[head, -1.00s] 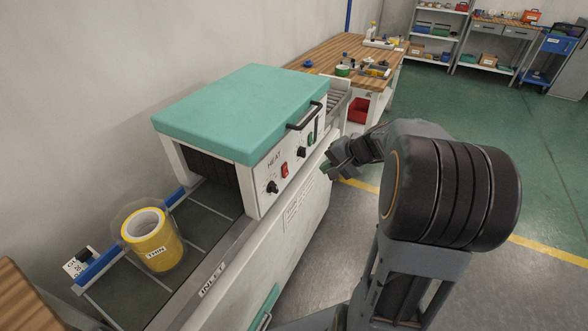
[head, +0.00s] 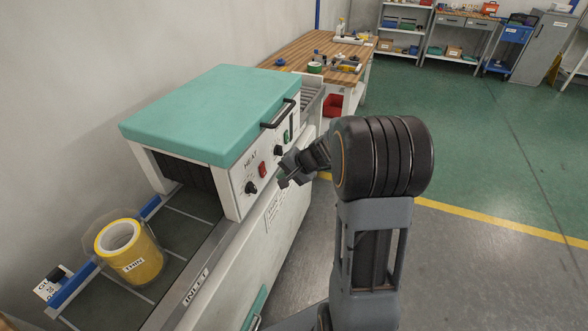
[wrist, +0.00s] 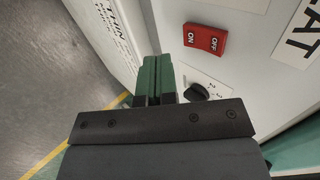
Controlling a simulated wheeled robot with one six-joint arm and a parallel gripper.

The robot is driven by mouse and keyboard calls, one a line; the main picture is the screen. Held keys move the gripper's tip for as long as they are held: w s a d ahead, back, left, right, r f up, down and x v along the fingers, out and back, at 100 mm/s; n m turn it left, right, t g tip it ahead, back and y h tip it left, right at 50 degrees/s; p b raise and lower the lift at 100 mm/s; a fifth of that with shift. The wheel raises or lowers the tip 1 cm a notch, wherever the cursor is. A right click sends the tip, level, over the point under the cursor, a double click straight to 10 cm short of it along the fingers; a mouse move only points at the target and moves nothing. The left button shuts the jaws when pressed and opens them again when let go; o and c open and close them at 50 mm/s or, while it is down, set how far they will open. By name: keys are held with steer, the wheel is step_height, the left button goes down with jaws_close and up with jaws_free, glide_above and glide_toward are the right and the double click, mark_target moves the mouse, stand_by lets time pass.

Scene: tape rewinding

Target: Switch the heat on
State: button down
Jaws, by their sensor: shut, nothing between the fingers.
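The heat switch is a red rocker (head: 262,170) on the white front panel of the teal-topped machine (head: 215,105), between a black knob at the left and another at the right. In the wrist view the red switch (wrist: 205,39) shows ON and OFF marks, upper middle. I cannot tell which side is pressed. My gripper (head: 285,178) is shut and empty, just in front of the panel, right of the switch. In the wrist view my gripper's green fingertips (wrist: 157,62) are together, left of and below the switch, apart from it. A black knob (wrist: 197,92) is beside them.
A yellow tape roll (head: 130,252) marked THIN stands on the inlet conveyor (head: 190,218). A black handle (head: 280,114) juts from the hood above the panel. A wooden bench (head: 325,52) stands behind. The floor at the right is clear.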

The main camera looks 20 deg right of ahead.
mark_target(264, 172)
steer(key=shift+w+a+f+p, duration=0.2)
steer(key=shift+w+a, duration=0.5)
steer(key=shift+w, duration=0.1)
steer(key=shift+w+a+f+p, duration=0.2)
steer(key=shift+w+a, duration=0.5)
steer(key=shift+w, duration=0.05)
steer(key=shift+w+a+f+b, duration=0.1)
steer(key=shift+f+b, duration=0.3)
steer(key=shift+b, duration=0.75)
steer(key=shift+r+t, duration=0.3)
steer(key=shift+r, duration=0.15)
steer(key=shift+r+p, duration=0.55)
steer(key=shift+r, duration=0.25)
